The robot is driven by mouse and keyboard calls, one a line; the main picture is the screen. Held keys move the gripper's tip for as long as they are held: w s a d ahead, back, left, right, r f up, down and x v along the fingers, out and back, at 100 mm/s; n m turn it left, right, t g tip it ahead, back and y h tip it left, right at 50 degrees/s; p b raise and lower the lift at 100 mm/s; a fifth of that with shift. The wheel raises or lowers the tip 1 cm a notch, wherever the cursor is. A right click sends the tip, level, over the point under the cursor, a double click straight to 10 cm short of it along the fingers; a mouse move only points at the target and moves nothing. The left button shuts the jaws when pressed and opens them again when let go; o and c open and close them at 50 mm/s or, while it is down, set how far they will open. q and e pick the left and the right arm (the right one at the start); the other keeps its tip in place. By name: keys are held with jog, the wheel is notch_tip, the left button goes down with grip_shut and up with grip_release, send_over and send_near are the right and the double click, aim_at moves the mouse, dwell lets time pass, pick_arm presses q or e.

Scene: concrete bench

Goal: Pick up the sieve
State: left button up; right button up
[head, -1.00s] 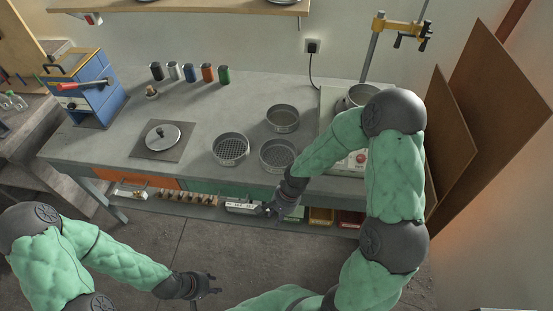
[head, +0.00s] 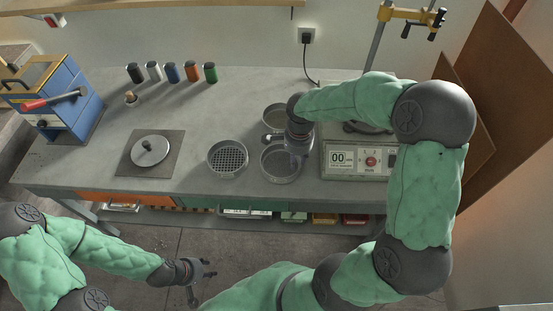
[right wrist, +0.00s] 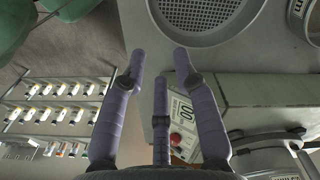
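Three round metal sieves stand on the bench: a coarse-mesh one (head: 228,170), a finer one (head: 280,176) to its right, and one behind (head: 273,110), partly hidden by my right arm. My right gripper (head: 285,148) is open and empty, above the finer sieve's back edge. In the right wrist view its fingers (right wrist: 160,70) are spread, with nothing between them. A fine-mesh sieve (right wrist: 235,35) shows beyond the fingertips there, and part of another rim (right wrist: 297,15) at top right. My left gripper (head: 203,283) is open and empty, low in front of the bench.
A white box with a "00" display (head: 345,172) stands close right of the sieves. A lid with a knob (head: 150,152) lies on a square plate at left. Several small canisters (head: 172,73) line the back. A blue device (head: 62,105) stands at far left.

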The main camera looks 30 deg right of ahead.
notch_tip(320, 180, down, 5)
jog(key=shift+r+b, duration=0.1)
jog(key=shift+b, duration=0.4)
jog(key=f, duration=0.1)
jog(key=f+b, duration=0.1)
jog(key=f, duration=0.3)
jog(key=shift+w+a+b, duration=0.2)
jog(key=shift+w+b, duration=0.05)
jog(key=shift+b, duration=0.1)
grip_shut()
